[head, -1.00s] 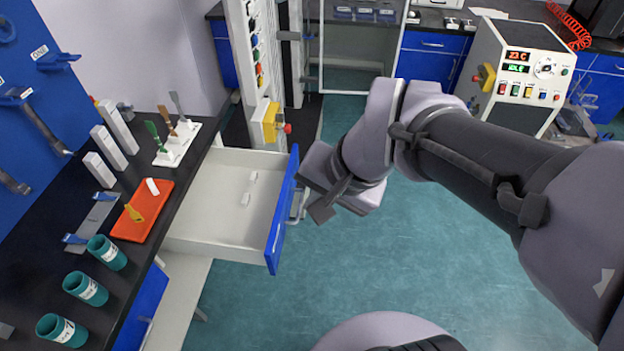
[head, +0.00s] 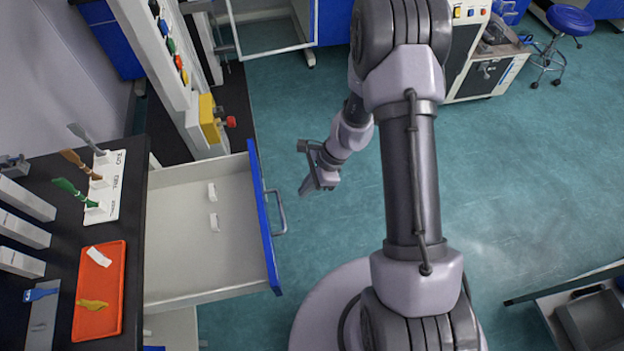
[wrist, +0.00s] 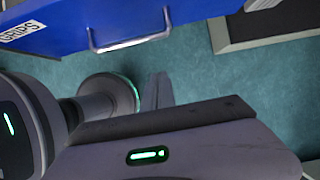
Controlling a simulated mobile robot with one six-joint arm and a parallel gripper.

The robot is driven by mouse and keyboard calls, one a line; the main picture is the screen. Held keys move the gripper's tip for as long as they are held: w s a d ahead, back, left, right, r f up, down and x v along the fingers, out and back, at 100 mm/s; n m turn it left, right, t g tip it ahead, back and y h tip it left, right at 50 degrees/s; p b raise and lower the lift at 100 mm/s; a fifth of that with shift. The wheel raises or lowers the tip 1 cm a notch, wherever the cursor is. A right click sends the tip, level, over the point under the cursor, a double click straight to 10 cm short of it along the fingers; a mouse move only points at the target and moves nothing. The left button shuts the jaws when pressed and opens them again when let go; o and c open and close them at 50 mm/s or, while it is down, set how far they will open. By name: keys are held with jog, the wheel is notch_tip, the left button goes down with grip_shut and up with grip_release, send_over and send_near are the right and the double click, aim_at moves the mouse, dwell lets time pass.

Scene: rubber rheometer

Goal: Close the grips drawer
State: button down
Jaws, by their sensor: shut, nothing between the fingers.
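The grips drawer (head: 205,240) is pulled far out from under the black bench, its white tray open to view with two small white pieces inside. Its blue front (head: 264,215) carries a silver bar handle (head: 279,212). In the wrist view the blue front (wrist: 150,20) shows a "GRIPS" label at left and the handle (wrist: 130,42) on its near side. My gripper (head: 306,190) is shut and empty, a short way to the right of the handle and apart from it. In the wrist view its fingers (wrist: 158,92) point toward the drawer front, with a gap to the handle.
The black bench (head: 130,200) holds an orange tray (head: 98,290) and a white stand (head: 104,187) with coloured tools. A machine frame with a yellow box (head: 209,118) stands just behind the drawer. Open teal floor (head: 330,100) lies right of the drawer.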

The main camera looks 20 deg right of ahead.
jog(key=shift+w+a+f+b, duration=0.1)
jog(key=shift+a+b, duration=0.1)
jog(key=shift+a, duration=0.6)
jog(key=shift+s+a+f+b, duration=0.1)
jog(key=shift+a+f+b, duration=0.1)
jog(key=shift+a, duration=0.55)
jog(key=shift+w+a+f+b, duration=0.1)
jog(key=shift+a+b, duration=0.1)
jog(key=shift+a, duration=0.6)
